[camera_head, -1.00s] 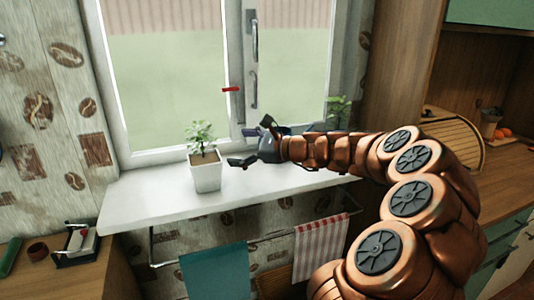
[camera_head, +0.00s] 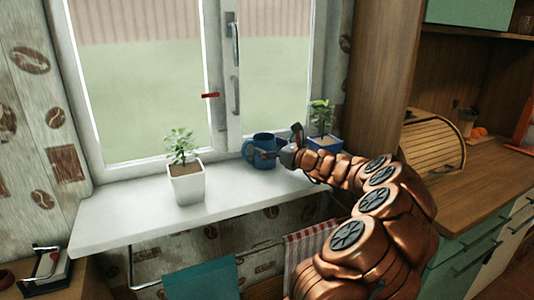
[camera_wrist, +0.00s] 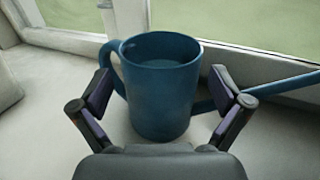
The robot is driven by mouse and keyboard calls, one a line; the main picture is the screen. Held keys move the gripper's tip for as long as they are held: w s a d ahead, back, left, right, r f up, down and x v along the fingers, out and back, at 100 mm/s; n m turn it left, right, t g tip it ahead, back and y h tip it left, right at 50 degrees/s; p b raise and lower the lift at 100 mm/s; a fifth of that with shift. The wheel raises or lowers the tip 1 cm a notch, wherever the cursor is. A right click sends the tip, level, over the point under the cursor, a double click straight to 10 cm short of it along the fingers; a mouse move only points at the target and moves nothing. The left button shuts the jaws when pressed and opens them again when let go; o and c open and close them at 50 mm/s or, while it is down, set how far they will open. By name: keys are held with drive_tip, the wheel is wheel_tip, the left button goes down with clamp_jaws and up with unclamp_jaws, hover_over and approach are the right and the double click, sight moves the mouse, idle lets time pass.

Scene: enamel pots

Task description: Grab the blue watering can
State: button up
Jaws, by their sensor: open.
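The blue watering can (camera_head: 264,149) stands upright on the white windowsill, between the two potted plants. In the wrist view the watering can (camera_wrist: 160,92) is a round, open-topped blue body with a handle on its left and a long thin spout reaching right. My gripper (camera_head: 283,146) is just right of the can in the head view. In the wrist view my gripper (camera_wrist: 165,100) is open, one finger on each side of the can's body. The left finger is near the handle and the right finger is by the spout. I cannot tell whether either finger touches.
A plant in a white pot (camera_head: 187,183) stands to the left on the windowsill (camera_head: 130,212). A plant in a blue pot (camera_head: 325,143) stands to the right, close behind my arm. The window (camera_head: 150,80) is behind. Towels (camera_head: 203,279) hang below the sill.

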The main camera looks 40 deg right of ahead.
drive_tip(key=shift+w+a, duration=0.1)
drive_tip(key=shift+w, duration=0.9)
drive_tip(key=c, duration=1.4)
drive_tip(key=shift+c, duration=0.8)
drive_tip(key=shift+r, duration=0.2)
